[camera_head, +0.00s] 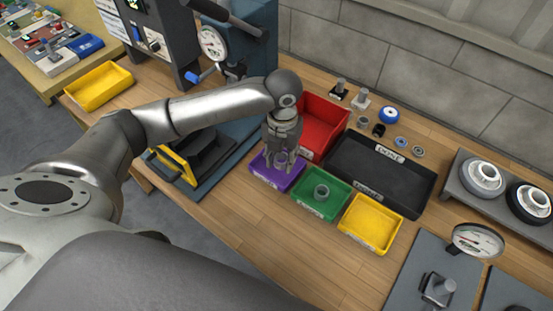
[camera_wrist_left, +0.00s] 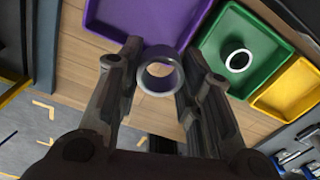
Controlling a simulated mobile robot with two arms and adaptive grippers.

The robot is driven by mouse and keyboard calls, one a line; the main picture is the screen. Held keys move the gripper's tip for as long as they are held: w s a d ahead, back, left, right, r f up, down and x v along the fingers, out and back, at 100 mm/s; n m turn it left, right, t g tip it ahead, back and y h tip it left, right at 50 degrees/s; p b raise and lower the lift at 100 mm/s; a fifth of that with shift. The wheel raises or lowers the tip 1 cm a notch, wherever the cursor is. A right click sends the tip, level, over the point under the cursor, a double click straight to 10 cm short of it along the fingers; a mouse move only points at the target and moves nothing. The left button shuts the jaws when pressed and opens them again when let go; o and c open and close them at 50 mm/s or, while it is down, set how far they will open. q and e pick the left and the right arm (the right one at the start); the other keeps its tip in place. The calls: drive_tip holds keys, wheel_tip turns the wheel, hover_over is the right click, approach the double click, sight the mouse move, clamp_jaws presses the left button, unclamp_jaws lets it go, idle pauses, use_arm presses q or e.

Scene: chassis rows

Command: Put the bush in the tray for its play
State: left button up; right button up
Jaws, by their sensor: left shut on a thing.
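My left gripper (camera_head: 281,160) points down over the purple tray (camera_head: 268,178) and is shut on a grey ring-shaped bush (camera_wrist_left: 158,52). In the left wrist view the bush sits between the two fingertips, its hole facing the camera, and overlaps the near edge of the purple tray (camera_wrist_left: 140,33). No other part lies in the visible part of that tray. Another grey bush (camera_head: 321,191) stands in the green tray (camera_head: 308,206). The yellow tray (camera_head: 365,238) beside it looks empty. My right gripper is not seen.
A red bin (camera_head: 325,125) stands behind the purple tray, and a black tray (camera_head: 385,170) marked DONE lies right of it. A blue press (camera_head: 250,45) stands at the left. Bare wood lies in front of the trays.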

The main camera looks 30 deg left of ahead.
sight(278, 156)
use_arm(q)
drive_tip(key=f, duration=0.1)
drive_tip(key=w+a+f, duration=0.1)
drive_tip(key=f, duration=0.1)
drive_tip(key=w+a+f, duration=0.1)
drive_tip(key=shift+w+a+f, duration=0.15)
drive_tip(key=shift+w, duration=0.1)
drive_tip(key=shift+w+a+f+p, duration=0.2)
drive_tip(key=shift+w+f+p, duration=0.1)
drive_tip(key=shift+f, duration=0.1)
drive_tip(key=f, duration=0.3)
drive_tip(key=shift+w+a+f, duration=0.1)
drive_tip(key=shift+a+f, duration=0.1)
drive_tip(key=shift+f, duration=0.1)
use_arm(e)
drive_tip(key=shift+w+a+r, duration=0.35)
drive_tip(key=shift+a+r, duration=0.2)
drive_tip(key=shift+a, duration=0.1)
use_arm(q)
drive_tip(key=shift+f, duration=0.15)
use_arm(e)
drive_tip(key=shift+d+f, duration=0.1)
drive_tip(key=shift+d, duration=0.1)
use_arm(q)
drive_tip(key=o, duration=1.2)
drive_tip(key=shift+c, duration=0.2)
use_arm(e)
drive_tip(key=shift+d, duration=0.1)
